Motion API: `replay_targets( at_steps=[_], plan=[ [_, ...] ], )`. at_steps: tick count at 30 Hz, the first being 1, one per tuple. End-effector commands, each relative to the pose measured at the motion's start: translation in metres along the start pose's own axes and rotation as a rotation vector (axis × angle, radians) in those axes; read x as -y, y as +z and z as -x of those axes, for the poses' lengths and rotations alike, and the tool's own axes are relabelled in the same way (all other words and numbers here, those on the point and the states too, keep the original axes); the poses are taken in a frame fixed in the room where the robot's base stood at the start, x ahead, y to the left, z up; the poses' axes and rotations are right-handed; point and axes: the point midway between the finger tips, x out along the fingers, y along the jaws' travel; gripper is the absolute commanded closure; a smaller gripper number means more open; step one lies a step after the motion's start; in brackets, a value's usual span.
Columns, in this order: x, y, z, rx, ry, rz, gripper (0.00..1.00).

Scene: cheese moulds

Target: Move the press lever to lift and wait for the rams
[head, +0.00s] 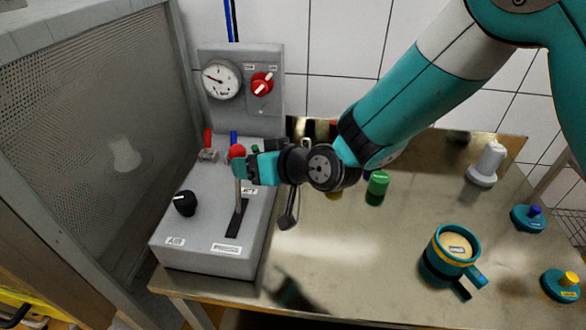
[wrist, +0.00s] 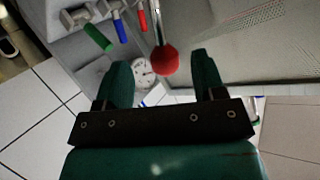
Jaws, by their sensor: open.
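The press lever (head: 239,195) rises from a slot in the top of a grey control box (head: 205,215). It has a red ball knob (head: 237,151), which also shows in the wrist view (wrist: 165,59). The lever stands nearly upright, and its exact place along the slot is hard to tell. My gripper (head: 243,169) is at the upper lever, just below and beside the knob. In the wrist view its two fingers are apart, with the knob between their tips and a gap on each side. A label behind the slot is partly hidden by my gripper.
A gauge (head: 221,79) and a red selector knob (head: 262,84) sit on the upright panel behind. Small valves with red (head: 207,138) and blue handles stand behind the lever. A black knob (head: 185,203) is at left. A teal mould (head: 447,258) stands on the steel table (head: 340,265).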

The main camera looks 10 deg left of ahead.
Motion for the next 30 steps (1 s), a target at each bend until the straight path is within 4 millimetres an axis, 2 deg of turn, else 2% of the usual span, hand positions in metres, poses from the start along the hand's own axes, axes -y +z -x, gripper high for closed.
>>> replay_targets(
  at_steps=[6,13,18,30],
  plan=[
    [-0.002,0.002,0.057,-0.005,0.002,-0.002,0.37],
    [-0.002,0.001,0.101,-0.004,0.002,-0.002,0.37],
    [-0.001,0.000,0.116,-0.004,0.000,-0.001,0.37],
    [0.000,0.000,0.120,0.006,-0.002,-0.001,0.37]
  ],
)
